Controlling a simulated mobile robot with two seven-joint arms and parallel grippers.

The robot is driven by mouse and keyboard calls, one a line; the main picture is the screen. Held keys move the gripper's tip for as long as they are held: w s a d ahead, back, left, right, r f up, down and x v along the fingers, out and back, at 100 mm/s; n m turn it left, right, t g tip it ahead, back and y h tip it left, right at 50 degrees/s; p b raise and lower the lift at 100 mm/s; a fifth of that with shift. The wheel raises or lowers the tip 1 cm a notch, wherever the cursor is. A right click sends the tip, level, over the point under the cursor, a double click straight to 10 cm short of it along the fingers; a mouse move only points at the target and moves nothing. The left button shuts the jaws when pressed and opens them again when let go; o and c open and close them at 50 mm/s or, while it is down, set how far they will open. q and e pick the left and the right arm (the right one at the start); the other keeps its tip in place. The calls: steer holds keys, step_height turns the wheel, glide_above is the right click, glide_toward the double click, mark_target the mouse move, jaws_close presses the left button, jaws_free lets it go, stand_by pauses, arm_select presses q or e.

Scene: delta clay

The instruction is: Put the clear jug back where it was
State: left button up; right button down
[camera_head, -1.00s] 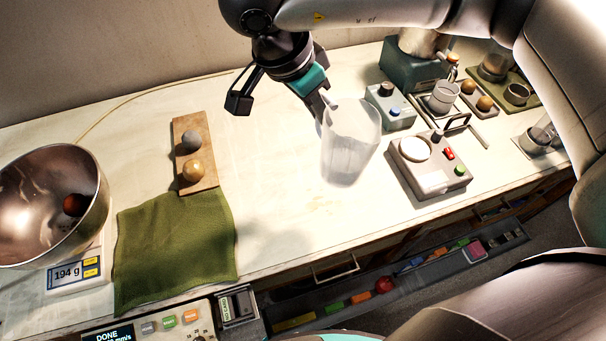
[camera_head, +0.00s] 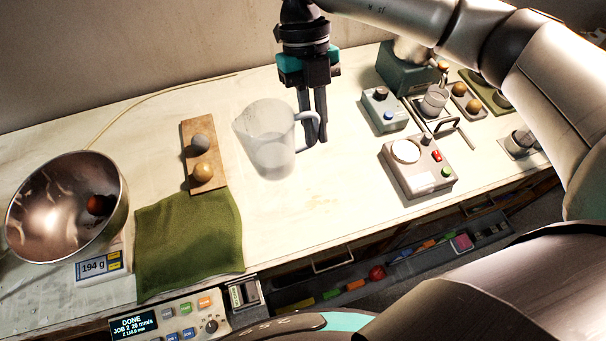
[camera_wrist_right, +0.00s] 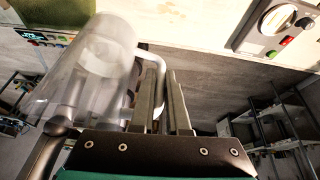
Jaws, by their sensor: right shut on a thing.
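The clear jug (camera_head: 268,142) is upright, or nearly so, in the head view, with its spout to the left and its handle to the right. My right gripper (camera_head: 316,138) points down and is shut on the jug's handle. In the right wrist view the jug (camera_wrist_right: 88,75) is at the left, and the fingers (camera_wrist_right: 164,100) close on its white handle. The jug seems held above the bench, but the exact gap is hard to tell. My left gripper is not in view.
Left of the jug are a wooden board (camera_head: 190,135) with two balls, a green cloth (camera_head: 190,240) and a steel bowl (camera_head: 118,215) on a scale. Right are a hotplate-like device (camera_head: 420,180) and a blue-grey box (camera_head: 385,112). Bare bench (camera_head: 320,200) lies between.

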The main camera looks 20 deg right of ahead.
steer(key=s+r+m+t+y+p, duration=0.35)
steer(key=m+y+p, duration=0.2)
steer(key=m, duration=1.15)
steer(key=shift+t+h, duration=0.35)
steer(key=shift+t, duration=0.1)
steer(key=shift+w+a+f+b, duration=0.1)
steer(key=shift+f+b, duration=0.05)
steer(key=shift+f, duration=4.85)
steer(key=shift+w+a+f+b, duration=0.1)
steer(key=shift+f+b, duration=0.05)
steer(key=shift+f, duration=4.85)
steer(key=c, duration=0.9)
jaws_free()
steer(key=shift+m, duration=0.3)
steer(key=v, duration=1.2)
